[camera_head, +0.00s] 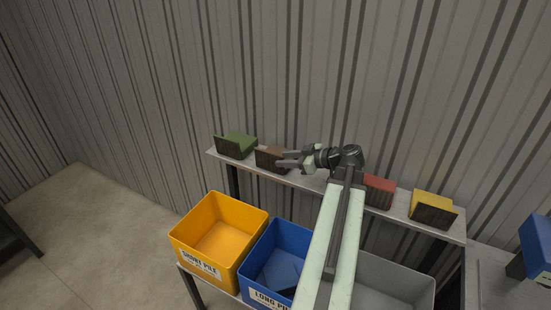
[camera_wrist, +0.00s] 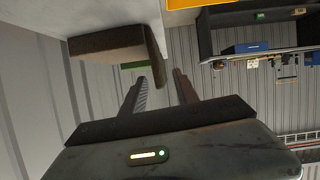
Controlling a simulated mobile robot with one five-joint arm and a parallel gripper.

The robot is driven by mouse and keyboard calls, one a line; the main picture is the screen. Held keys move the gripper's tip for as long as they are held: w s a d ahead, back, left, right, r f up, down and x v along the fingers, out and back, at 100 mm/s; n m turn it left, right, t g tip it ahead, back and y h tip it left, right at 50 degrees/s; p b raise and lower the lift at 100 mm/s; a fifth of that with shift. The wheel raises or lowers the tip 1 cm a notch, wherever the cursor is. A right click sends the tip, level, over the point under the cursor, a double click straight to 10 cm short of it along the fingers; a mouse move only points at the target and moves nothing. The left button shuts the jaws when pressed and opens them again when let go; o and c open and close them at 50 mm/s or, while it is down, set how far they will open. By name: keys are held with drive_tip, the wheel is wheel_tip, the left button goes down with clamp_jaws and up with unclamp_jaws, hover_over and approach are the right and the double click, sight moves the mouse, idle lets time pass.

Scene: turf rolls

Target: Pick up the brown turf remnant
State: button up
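The brown turf remnant (camera_head: 271,152) stands on the narrow wall shelf, with a dark upright front flap. My gripper (camera_head: 280,158) reaches it from the right, fingers pointing left. In the wrist view the brown turf remnant (camera_wrist: 105,42) is at the upper left, and its thin flap hangs down between the fingertips. My gripper (camera_wrist: 161,80) is open there, with gaps visible beside the flap. I cannot tell whether either finger touches it.
On the shelf (camera_head: 315,182), a green remnant (camera_head: 240,140) stands left of the brown one; red (camera_head: 379,190) and yellow (camera_head: 434,205) ones stand right. An orange bin (camera_head: 219,230), a blue bin (camera_head: 279,255) and a grey bin (camera_head: 395,285) are below. The corrugated wall is close behind.

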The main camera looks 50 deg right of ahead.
drive_tip(key=b, duration=0.3)
hover_over(270, 171)
drive_tip(key=f, duration=0.3)
drive_tip(key=shift+w, duration=0.2)
clamp_jaws()
